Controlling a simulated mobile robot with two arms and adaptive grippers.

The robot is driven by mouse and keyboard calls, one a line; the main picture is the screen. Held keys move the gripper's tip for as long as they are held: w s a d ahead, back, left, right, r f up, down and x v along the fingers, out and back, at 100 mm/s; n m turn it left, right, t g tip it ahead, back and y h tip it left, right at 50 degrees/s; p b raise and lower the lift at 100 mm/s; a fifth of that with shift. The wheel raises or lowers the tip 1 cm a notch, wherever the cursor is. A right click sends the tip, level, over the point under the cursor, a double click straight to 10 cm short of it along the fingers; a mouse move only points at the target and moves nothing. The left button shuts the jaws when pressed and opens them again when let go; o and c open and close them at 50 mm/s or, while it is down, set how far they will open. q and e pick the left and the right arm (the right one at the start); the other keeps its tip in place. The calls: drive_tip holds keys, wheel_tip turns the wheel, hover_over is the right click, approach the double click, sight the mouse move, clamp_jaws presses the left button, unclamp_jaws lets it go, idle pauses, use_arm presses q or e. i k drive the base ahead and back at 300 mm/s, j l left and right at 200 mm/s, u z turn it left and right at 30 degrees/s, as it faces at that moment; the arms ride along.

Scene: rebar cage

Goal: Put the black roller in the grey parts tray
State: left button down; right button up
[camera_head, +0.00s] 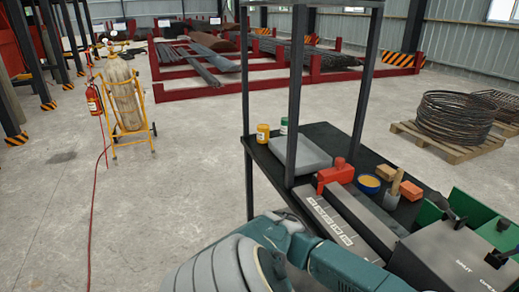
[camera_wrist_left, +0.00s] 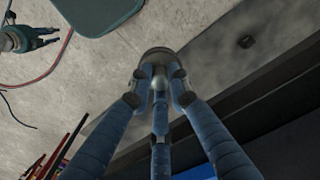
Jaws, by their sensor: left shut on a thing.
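In the left wrist view, the three blue-grey fingers of my left gripper (camera_wrist_left: 158,78) close around a round dark grey thing (camera_wrist_left: 157,54), seen end-on. It fits the black roller, but its length is hidden. In the head view, neither the roller nor my gripper fingers can be made out; my teal arm covers the bottom. A flat grey tray-like piece (camera_head: 300,152) lies on the black table and may be the grey parts tray; its inside cannot be made out. My right gripper (camera_wrist_left: 50,38) shows small at the left wrist view's upper left, fingers apart, empty.
The black table (camera_head: 343,140) has dark upright posts. On it are a red-orange tool (camera_head: 335,176), a yellow-topped tub (camera_head: 369,183), orange blocks (camera_head: 410,190), a yellow jar (camera_head: 263,133) and a grey box (camera_head: 445,255) beside green bins. Open floor lies left; a gas cylinder cart (camera_head: 124,95) stands there.

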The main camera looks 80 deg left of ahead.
sight(298, 153)
drive_tip(key=j+u, duration=0.25)
drive_tip(key=j, duration=0.2)
drive_tip(key=i+j+u, duration=0.1)
drive_tip(key=j+u, duration=0.15)
drive_tip(key=j, duration=0.2)
drive_tip(key=i+j+u, duration=0.2)
drive_tip(key=j, duration=0.25)
drive_tip(key=j+u, duration=0.25)
drive_tip(key=j, duration=0.2)
